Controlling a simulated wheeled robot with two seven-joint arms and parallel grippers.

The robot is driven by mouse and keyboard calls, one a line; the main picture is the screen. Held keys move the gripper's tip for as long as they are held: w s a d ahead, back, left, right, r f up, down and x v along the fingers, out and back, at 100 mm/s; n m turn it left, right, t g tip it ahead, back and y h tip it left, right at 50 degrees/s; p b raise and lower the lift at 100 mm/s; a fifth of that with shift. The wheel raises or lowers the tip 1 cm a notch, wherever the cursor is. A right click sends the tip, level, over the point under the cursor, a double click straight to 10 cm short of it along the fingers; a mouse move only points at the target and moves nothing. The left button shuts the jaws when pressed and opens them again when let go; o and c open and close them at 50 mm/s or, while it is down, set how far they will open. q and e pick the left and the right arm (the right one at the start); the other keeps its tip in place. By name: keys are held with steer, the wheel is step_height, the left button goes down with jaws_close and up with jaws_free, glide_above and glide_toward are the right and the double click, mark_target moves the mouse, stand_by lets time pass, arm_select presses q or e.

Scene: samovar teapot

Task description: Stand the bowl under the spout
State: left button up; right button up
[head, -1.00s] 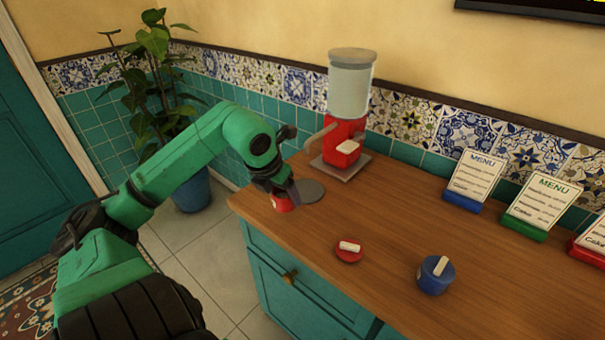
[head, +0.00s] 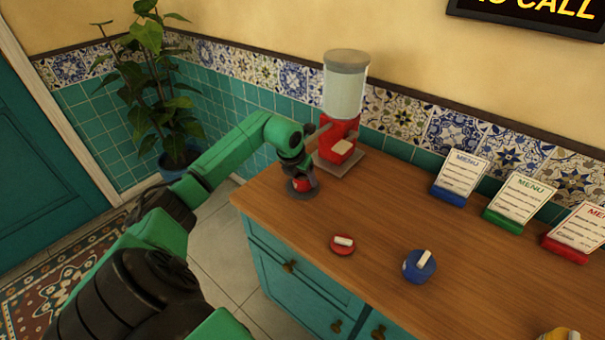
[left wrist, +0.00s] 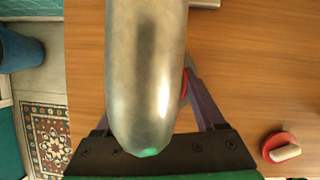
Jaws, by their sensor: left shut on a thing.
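The red bowl (head: 302,185) is in the jaws of my left gripper (head: 301,181), over the grey round disc (head: 303,195) near the counter's back left corner. I cannot tell whether the bowl touches the disc. The samovar's red body (head: 339,137), with a grey tank above, stands just behind and to the right. Its spout (head: 316,134) reaches left, close to my wrist. In the left wrist view the metal spout (left wrist: 146,70) fills the middle and hides most of the bowl; only a red sliver of bowl (left wrist: 184,88) shows. My right gripper is out of view.
Several menu stands, one with a blue base (head: 450,194), line the wall. A potted plant (head: 158,100) stands left of the counter.

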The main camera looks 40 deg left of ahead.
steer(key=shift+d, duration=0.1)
arm_select(q)
steer(key=o, duration=1.2)
steer(key=shift+f, duration=0.15)
steer(key=shift+c, duration=0.2)
steer(key=o, duration=0.4)
steer(key=shift+r, duration=0.25)
steer(key=b+v, duration=0.1)
steer(key=v, duration=1.1)
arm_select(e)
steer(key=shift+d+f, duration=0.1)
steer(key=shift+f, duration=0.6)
arm_select(q)
steer(key=shift+f, duration=0.1)
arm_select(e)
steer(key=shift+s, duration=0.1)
